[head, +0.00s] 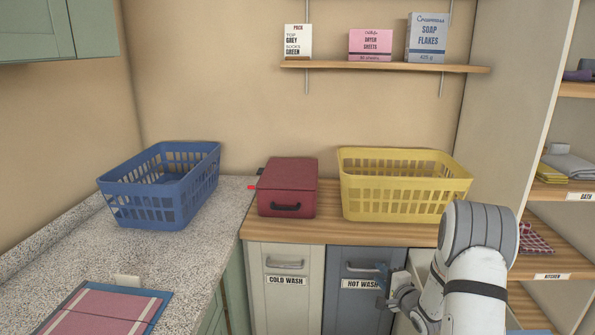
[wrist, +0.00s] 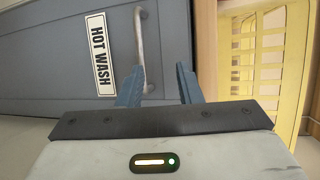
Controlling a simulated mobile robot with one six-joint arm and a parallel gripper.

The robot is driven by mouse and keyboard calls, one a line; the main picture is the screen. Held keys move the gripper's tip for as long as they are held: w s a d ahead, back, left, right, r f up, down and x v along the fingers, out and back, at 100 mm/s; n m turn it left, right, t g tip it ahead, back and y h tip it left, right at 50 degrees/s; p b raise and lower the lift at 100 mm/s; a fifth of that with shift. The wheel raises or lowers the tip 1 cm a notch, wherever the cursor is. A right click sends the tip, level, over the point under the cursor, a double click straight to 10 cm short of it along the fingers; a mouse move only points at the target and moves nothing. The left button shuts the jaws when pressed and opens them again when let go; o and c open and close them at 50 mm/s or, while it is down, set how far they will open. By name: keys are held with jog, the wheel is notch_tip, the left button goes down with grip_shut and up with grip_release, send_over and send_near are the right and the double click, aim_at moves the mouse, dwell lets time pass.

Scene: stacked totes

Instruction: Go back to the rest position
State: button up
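My gripper (head: 382,285) is in front of the grey-blue HOT WASH front (head: 342,258), at the lower right of the head view. In the wrist view my gripper (wrist: 158,70) is open, its two blue-grey fingers apart with no object clamped between them. The metal handle (wrist: 139,40) of the HOT WASH front runs close by the left finger. I cannot tell whether they touch. The HOT WASH label (wrist: 102,57) is left of the handle in that turned view.
The COLD WASH front (head: 284,300) is to the left. A yellow basket (head: 400,213) and a red box (head: 287,185) stand on the wooden counter, a blue basket (head: 160,205) on the speckled counter. A shelf unit (head: 556,192) with cloths is close to my arm's right.

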jog(key=s+a+r+n+g+h+p, duration=0.1)
jog(key=s+a+r+n+g+h, duration=0.15)
jog(key=s+r, duration=0.35)
jog(key=s+a+r+n+g+h, duration=0.1)
jog(key=s+r+n+g+h, duration=0.25)
jog(key=r, duration=0.55)
jog(key=s+a+r+n+g, duration=0.1)
jog(key=s+a+n+g, duration=0.1)
jog(key=s, duration=0.7)
jog(key=s+a+r+n+g+y, duration=0.1)
jog(key=s+a+n, duration=0.3)
jog(key=s, duration=0.6)
jog(key=s+a+r+n+g, duration=0.2)
jog(key=s+a+n+g, duration=0.1)
jog(key=s, duration=0.6)
jog(key=shift+s+n+g+y+p, duration=0.15)
jog(key=shift+n+g+y+p, duration=0.15)
jog(key=shift+p, duration=0.1)
